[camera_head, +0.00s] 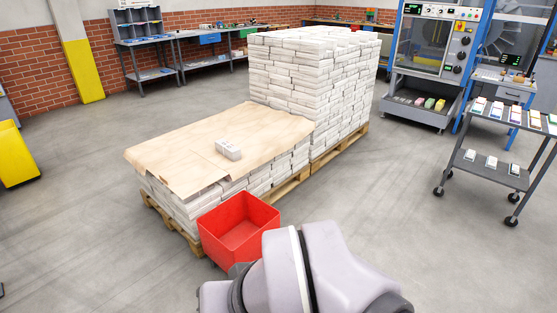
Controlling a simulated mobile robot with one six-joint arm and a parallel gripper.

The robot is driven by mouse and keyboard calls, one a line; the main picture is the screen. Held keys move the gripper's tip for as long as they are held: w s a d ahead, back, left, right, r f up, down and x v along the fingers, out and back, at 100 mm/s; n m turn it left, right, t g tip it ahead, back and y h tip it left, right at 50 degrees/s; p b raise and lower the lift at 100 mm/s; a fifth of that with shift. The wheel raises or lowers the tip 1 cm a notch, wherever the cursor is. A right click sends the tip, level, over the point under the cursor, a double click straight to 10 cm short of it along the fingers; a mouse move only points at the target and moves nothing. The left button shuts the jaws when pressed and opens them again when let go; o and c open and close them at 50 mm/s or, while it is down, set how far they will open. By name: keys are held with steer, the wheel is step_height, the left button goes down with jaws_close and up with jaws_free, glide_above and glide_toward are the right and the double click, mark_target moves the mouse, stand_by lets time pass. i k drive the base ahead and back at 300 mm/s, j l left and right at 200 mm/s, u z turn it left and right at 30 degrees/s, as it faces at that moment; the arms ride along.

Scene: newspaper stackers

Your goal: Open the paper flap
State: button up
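A tan sheet of paper (185,145) covers the top of a low stack of white bundles (275,172) on a wooden pallet (182,229). Its near edge hangs a little over the stack as a flap (196,184). A small white bundle (228,149) lies on the sheet, right of its middle. My arm comes in at the bottom of the view, to the right of the red bin and in front of the stack. My gripper is not visible.
An empty-looking red bin (238,222) stands by the stack's near corner, close to my arm. A tall stack of white bundles (290,75) adjoins behind. A grey cart (490,168) and a blue-framed machine (425,60) stand right. A yellow bin (16,155) is left. Floor is clear between.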

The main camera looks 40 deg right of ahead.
mark_target(186, 173)
steer(key=z, duration=0.3)
steer(key=i+j+z, duration=0.2)
steer(key=i+j, duration=0.15)
steer(key=i, duration=0.25)
steer(key=i+j+z, duration=0.2)
steer(key=i+j, duration=0.25)
steer(key=i+j+z, duration=0.2)
steer(key=i+j, duration=0.35)
steer(key=i+j+z, duration=0.2)
steer(key=i+j, duration=0.4)
steer(key=i+j+z, duration=0.2)
steer(key=i+j, duration=0.25)
steer(key=j, duration=0.25)
